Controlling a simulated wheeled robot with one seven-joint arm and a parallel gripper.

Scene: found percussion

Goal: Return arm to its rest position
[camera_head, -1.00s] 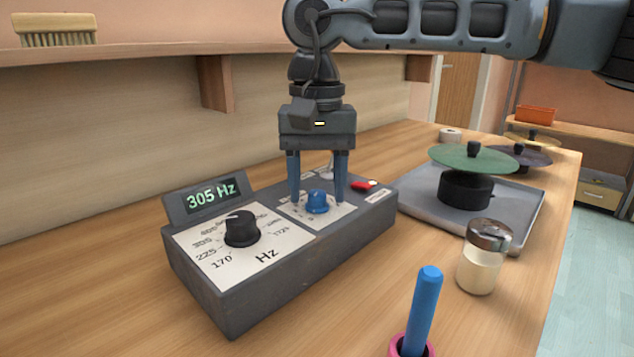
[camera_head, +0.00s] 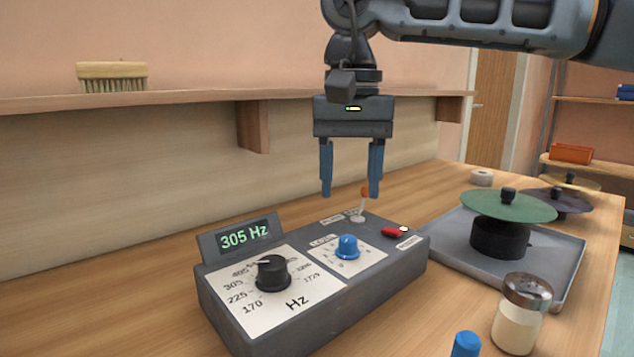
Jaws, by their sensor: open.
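My gripper (camera_head: 350,194) hangs pointing down above the back of the grey control box, open and empty. Its two blue fingers are apart and clear of the box. The control box (camera_head: 375,278) stands on the wooden bench. Its display (camera_head: 245,236) reads 305 Hz. The lever tip shows between the fingers in the picture, close to the right one; I cannot tell the depth gap.
A green disc (camera_head: 508,206) on a black drum stands in a grey tray (camera_head: 567,262) at the right. A shaker jar (camera_head: 521,315) and a blue handle top (camera_head: 466,344) are in front. A shelf (camera_head: 190,97) with a brush (camera_head: 112,77) runs along the wall.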

